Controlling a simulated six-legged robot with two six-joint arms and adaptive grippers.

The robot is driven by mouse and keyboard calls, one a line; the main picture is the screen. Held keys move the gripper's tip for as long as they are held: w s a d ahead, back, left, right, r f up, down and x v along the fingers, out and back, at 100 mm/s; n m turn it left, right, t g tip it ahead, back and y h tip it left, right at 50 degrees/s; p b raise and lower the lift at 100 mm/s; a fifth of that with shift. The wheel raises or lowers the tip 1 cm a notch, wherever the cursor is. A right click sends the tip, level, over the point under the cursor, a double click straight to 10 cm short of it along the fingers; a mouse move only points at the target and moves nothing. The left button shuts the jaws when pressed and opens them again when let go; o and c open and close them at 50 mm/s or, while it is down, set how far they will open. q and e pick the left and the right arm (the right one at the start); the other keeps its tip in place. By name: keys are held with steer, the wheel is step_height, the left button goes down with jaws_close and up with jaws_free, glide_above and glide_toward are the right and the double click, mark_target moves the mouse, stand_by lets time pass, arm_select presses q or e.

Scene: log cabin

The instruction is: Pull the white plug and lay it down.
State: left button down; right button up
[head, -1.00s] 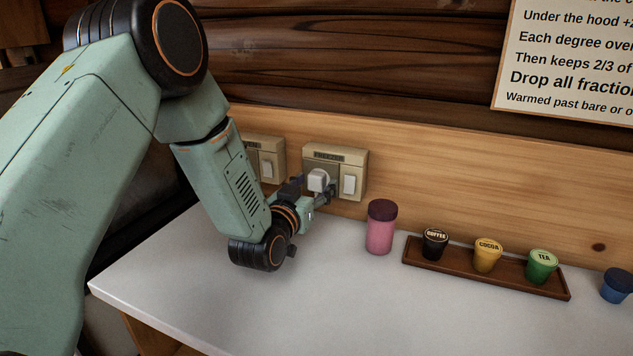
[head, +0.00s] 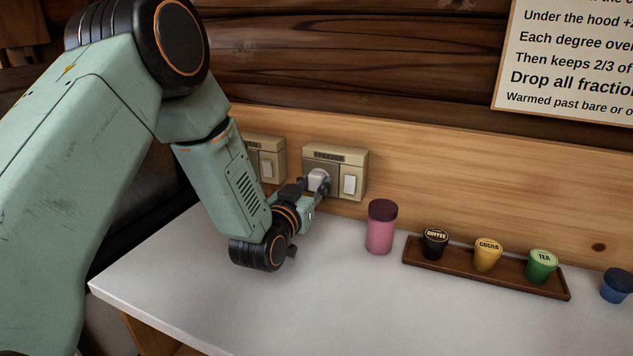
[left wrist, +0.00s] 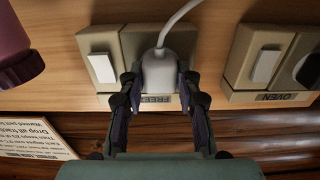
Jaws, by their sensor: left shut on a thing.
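The white plug (head: 318,180) is at the socket of the right-hand wall outlet (head: 352,158), beside that outlet's white switch. In the left wrist view the plug (left wrist: 159,72) has a white cord running off it, and the outlet's label reads FREEZ. My left gripper (head: 318,188) is shut on the plug, one finger on each side, as the left wrist view also shows (left wrist: 159,80). The plug still looks seated against the outlet face; I cannot see its pins. My right gripper is not in view.
A second outlet (head: 266,148), labelled OVEN in the left wrist view, is to the left. A pink jar (head: 380,228) stands right of my gripper. A wooden tray (head: 484,279) holds coffee, cocoa and tea cups. The white counter (head: 330,300) is clear in front.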

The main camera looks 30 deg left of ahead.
mark_target(314, 185)
arm_select(q)
steer(key=shift+s, duration=0.15)
steer(key=shift+s+p, duration=0.5)
steer(key=shift+s, duration=1.4)
steer(key=shift+s+d, duration=0.1)
steer(key=shift+s, duration=0.05)
steer(key=shift+s, duration=0.75)
steer(key=shift+s, duration=0.15)
steer(key=shift+s+d+p, duration=0.2)
steer(key=shift+s+p, duration=0.6)
steer(key=shift+s, duration=1.6)
steer(key=shift+f, duration=0.15)
